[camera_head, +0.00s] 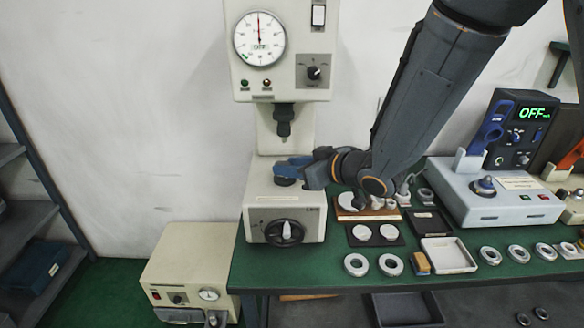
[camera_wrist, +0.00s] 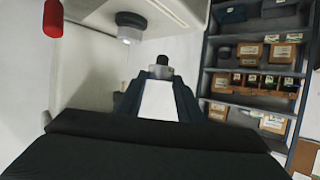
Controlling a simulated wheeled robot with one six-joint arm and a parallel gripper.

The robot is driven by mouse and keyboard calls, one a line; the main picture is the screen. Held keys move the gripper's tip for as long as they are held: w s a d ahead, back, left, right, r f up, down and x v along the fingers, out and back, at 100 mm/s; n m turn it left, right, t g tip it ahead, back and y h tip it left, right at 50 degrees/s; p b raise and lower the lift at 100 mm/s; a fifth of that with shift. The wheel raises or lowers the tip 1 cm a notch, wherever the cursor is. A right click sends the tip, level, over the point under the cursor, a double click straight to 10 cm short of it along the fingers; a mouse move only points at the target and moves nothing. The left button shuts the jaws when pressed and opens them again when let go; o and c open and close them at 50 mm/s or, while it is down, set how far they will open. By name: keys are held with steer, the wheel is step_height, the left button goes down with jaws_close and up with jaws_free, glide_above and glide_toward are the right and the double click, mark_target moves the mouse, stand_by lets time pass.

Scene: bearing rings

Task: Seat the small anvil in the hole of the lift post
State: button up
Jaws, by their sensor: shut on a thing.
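My gripper (camera_head: 287,166) reaches in from the right, over the top of the press base and below the ram. In the wrist view my gripper (camera_wrist: 160,80) is shut on a small grey piece with a dark top, which I take for the small anvil (camera_wrist: 160,71). In the head view the blue fingers hide the anvil. A dark round part, apparently the lift post (camera_head: 285,182), shows just under the fingers. Its hole is hidden, and I cannot tell whether the anvil touches the post.
The press ram (camera_head: 283,127) hangs above my gripper and also shows in the wrist view (camera_wrist: 130,25). The handwheel (camera_head: 284,232) is on the base front. To the right, the green table (camera_head: 330,272) carries rings, trays and white discs. Shelves (camera_wrist: 255,45) stand beyond.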

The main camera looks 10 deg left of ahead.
steer(key=shift+w+a+f+b, duration=0.3)
steer(key=shift+w+a, duration=0.1)
steer(key=shift+w, duration=1.25)
steer(key=shift+w+a+f+b, duration=0.3)
steer(key=shift+w+a+f, duration=0.1)
steer(key=shift+w, duration=1.3)
steer(key=shift+w+a+f+b, duration=0.3)
steer(key=shift+w+a, duration=0.1)
steer(key=shift+w, duration=1.25)
steer(key=shift+s+d+p, duration=0.1)
steer(key=shift+d+p, duration=0.05)
steer(key=shift+p, duration=0.25)
steer(key=shift+f+b, duration=0.8)
steer(key=shift+f, duration=0.6)
steer(key=o, duration=1.4)
